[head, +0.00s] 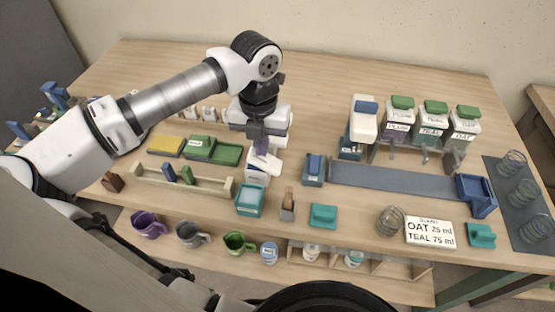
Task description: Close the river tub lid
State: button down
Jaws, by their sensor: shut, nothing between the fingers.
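My gripper (264,153) points down over the middle of the table, its fingers together. No label reading "river" is legible, so I cannot confirm that this is the river tub. A teal tub (250,200) stands just in front, apart from the gripper.
White buckets with green tops (434,108) stand on a rack at the back right. A taller white container (363,126) with a blue top is left of them. A long grey tray (395,178) lies in front. Green and yellow boxes (166,146) are left of my gripper. Jugs (149,225) stand along the lower front.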

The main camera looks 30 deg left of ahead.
aim_at(267, 160)
notch_tip(267, 160, up, 7)
jog(key=d+p, duration=0.1)
jog(key=p, duration=0.1)
jog(key=shift+w+p, duration=0.15)
jog(key=shift+p, duration=0.2)
dwell(0.4)
dwell(0.8)
